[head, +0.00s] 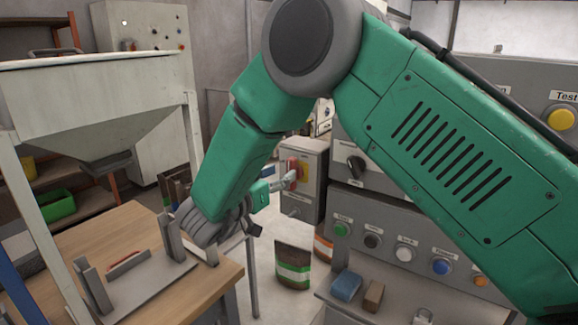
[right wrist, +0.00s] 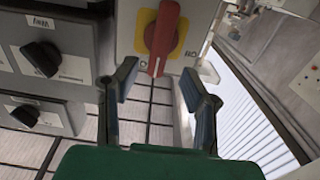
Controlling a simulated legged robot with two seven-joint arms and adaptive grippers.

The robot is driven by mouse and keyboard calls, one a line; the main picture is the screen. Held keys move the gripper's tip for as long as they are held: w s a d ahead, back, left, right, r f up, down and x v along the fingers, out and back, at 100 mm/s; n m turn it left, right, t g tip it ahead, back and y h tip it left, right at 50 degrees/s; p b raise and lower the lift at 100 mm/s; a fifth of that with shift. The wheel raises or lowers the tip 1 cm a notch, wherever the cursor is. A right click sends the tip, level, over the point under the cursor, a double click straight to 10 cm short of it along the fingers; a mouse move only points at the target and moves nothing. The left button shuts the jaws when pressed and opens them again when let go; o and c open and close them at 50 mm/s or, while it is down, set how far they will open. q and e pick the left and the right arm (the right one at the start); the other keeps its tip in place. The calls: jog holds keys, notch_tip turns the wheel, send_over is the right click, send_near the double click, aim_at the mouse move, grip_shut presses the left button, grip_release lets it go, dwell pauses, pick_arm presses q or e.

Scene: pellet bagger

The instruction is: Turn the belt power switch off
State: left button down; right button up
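The belt power switch appears to be the red rotary handle on a yellow plate on a grey box. It shows in the right wrist view (right wrist: 162,38) and, partly covered, in the head view (head: 296,168). In the wrist view the handle's narrow end points down, towards the gap between my fingertips. My right gripper (right wrist: 159,72) is open, one finger on each side of the handle's lower end. I see no clear contact, and how deep the handle sits between the fingers is hard to tell. In the head view my right gripper (head: 284,183) is small, close to the switch. My left gripper is not in view.
Black knobs (right wrist: 40,57) sit on the panel left of the switch. A panel with coloured buttons (head: 404,254) stands at the right. A wooden table (head: 215,275) with a metal fixture and a hopper (head: 95,100) stand at the left. A bag (head: 293,265) stands below the switch box.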

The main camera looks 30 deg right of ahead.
aim_at(288, 168)
jog(key=x, duration=0.4)
jog(key=shift+r, duration=0.1)
jog(key=shift+w+d, duration=0.1)
jog(key=shift+d, duration=0.55)
jog(key=shift+a, duration=0.1)
jog(key=c, duration=0.7)
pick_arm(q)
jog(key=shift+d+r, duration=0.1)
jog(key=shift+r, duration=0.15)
pick_arm(e)
jog(key=shift+a, duration=0.1)
jog(key=shift+c, duration=0.3)
